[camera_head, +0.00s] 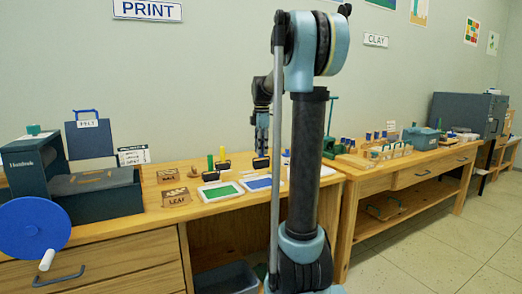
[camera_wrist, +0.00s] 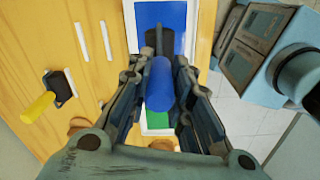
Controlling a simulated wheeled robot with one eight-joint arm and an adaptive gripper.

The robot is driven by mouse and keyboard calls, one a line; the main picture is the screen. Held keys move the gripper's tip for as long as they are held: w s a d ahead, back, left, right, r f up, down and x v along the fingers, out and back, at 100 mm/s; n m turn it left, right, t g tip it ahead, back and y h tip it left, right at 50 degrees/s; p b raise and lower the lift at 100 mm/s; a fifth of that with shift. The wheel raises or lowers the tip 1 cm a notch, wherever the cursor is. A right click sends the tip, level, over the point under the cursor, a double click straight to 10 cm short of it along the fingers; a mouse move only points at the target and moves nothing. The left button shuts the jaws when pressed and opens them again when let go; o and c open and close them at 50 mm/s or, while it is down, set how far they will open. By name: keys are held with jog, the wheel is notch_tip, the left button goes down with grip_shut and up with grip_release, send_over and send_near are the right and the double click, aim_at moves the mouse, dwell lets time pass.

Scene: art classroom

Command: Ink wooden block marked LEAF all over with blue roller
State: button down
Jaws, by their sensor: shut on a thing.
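My gripper (camera_head: 262,140) is shut on the blue roller, whose blue handle (camera_wrist: 160,85) stands between the fingers in the wrist view. In the head view a dark roller end (camera_head: 261,162) shows below the gripper, near the far edge of the blue ink tray (camera_head: 258,184); contact cannot be told. The blue ink also shows in the wrist view (camera_wrist: 186,14). The wooden block marked LEAF (camera_head: 176,199) sits on the table left of the green ink tray (camera_head: 205,194), with its label facing the front. Its upper face looks brown, with no clear blue.
Green-handled (camera_head: 210,163) and yellow-handled (camera_head: 222,158) rollers stand behind the trays. Another wooden block (camera_head: 167,175) lies behind the LEAF block. A press with a blue wheel (camera_head: 34,229) fills the table's left end. A second table (camera_head: 420,160) stands to the right.

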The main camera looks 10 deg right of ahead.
aim_at(261, 156)
jog(key=shift+f, duration=3.1)
jog(key=shift+f, duration=0.5)
jog(key=shift+r, duration=3.55)
jog(key=shift+s, duration=0.15)
